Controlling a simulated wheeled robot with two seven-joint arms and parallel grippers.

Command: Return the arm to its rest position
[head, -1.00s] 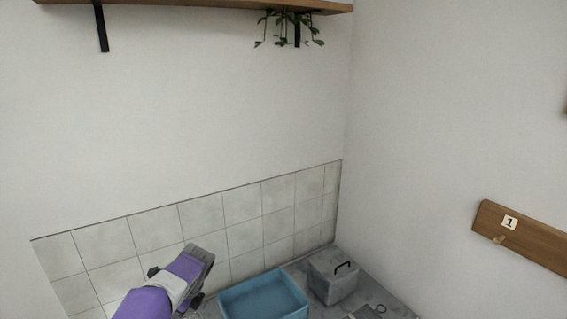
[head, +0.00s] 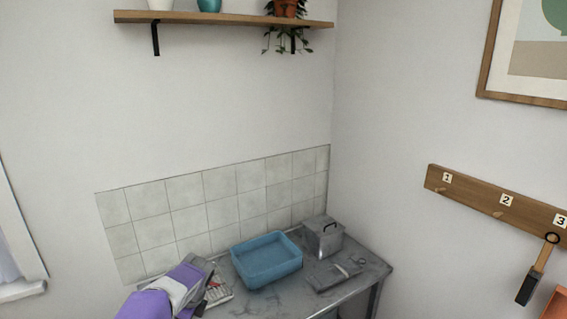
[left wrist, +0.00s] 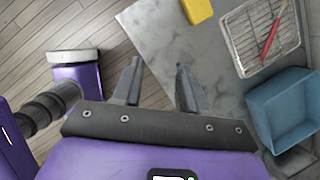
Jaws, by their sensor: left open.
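My left arm, purple and grey, comes in at the lower left of the head view, over the left part of the grey table (head: 290,303). In the left wrist view my left gripper (left wrist: 158,66) is open, its two fingers apart with nothing between them. Its fingers show against the wood floor and the table's edge. In the head view the fingers cannot be made out. My right gripper is in neither view.
On the table are a blue tub (head: 268,278), a grey lidded box (head: 323,239), a flat grey item (head: 335,275), a wire rack (left wrist: 250,45) with a red stick (left wrist: 270,37), and a yellow block (left wrist: 198,10). A numbered peg rail (head: 480,203) holds a hanging brush (head: 533,275).

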